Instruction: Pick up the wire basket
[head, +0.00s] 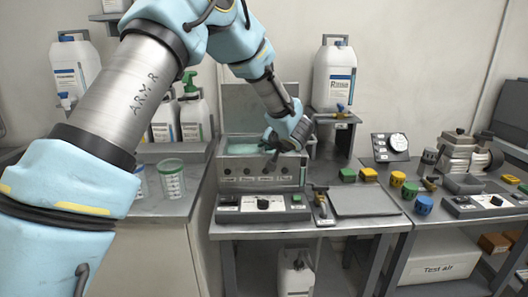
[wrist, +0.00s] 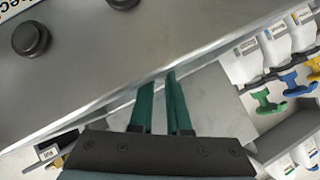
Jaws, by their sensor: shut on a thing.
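My gripper (head: 268,152) is at the front rim of the steel cleaner tank (head: 244,178), which holds pale green liquid (head: 245,148). In the wrist view, the two green fingers (wrist: 161,80) are close together, with a thin grey metal part between them. I cannot tell whether that part belongs to the wire basket or to the tank. No wire mesh can be made out in either view; my arm and hand cover part of the tank's opening. The tank's front panel shows black knobs in the wrist view (wrist: 31,38).
A control box (head: 262,203) stands in front of the tank. A white canister (head: 335,76) stands on a raised shelf behind right. Clear cups (head: 172,180) stand at left.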

